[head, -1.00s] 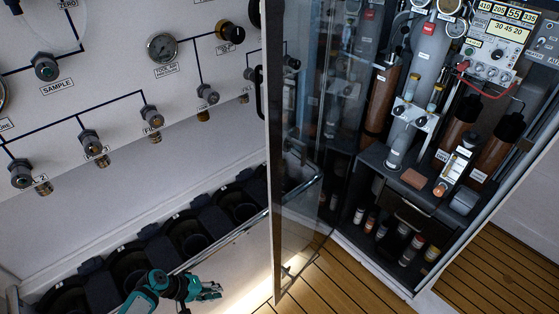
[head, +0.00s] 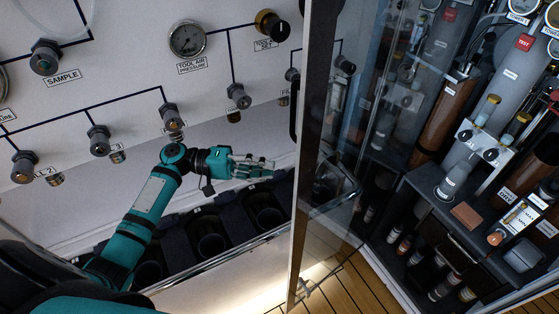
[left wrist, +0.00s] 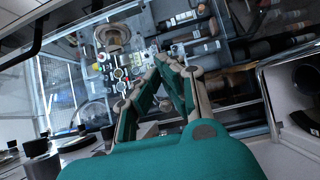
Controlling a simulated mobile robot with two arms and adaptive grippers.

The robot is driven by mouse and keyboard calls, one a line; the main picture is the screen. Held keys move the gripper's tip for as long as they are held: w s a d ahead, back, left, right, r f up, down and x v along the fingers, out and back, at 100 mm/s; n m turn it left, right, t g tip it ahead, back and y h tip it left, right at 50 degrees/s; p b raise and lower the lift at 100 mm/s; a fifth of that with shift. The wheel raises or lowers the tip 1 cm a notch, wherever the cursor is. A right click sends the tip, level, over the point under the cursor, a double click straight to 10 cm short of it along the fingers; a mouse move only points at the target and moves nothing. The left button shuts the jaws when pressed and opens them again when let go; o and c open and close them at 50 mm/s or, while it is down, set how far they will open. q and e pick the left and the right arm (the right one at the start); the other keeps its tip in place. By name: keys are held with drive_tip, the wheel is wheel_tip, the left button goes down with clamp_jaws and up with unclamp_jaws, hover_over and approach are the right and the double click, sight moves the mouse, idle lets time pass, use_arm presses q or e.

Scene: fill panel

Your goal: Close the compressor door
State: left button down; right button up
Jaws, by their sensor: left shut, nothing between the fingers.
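The compressor door (head: 335,130) is a tall glass panel with a light edge, standing open at the middle of the head view. A dark handle (head: 293,110) is on its left side. The compressor cabinet (head: 420,190) lies to its right, with cylinders and gauges inside. My left gripper (head: 272,168) is left of the door edge, in front of the white panel and above the black holders; it is shut and empty. In the left wrist view its fingers (left wrist: 170,62) meet at the tips, with the cabinet's contents beyond. My right gripper is not in view.
A white panel with a gauge (head: 187,39) and several valve knobs fills the left. Below it is a row of black holders (head: 210,240) behind a metal rail. Wooden decking (head: 345,290) shows below the door.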

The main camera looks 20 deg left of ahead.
use_arm(q)
drive_tip(key=d+p, duration=0.3)
drive_tip(key=d, duration=0.8)
drive_tip(key=shift+w+d+p, duration=0.2)
drive_tip(key=shift+w+p, duration=0.05)
drive_tip(key=shift+p, duration=0.1)
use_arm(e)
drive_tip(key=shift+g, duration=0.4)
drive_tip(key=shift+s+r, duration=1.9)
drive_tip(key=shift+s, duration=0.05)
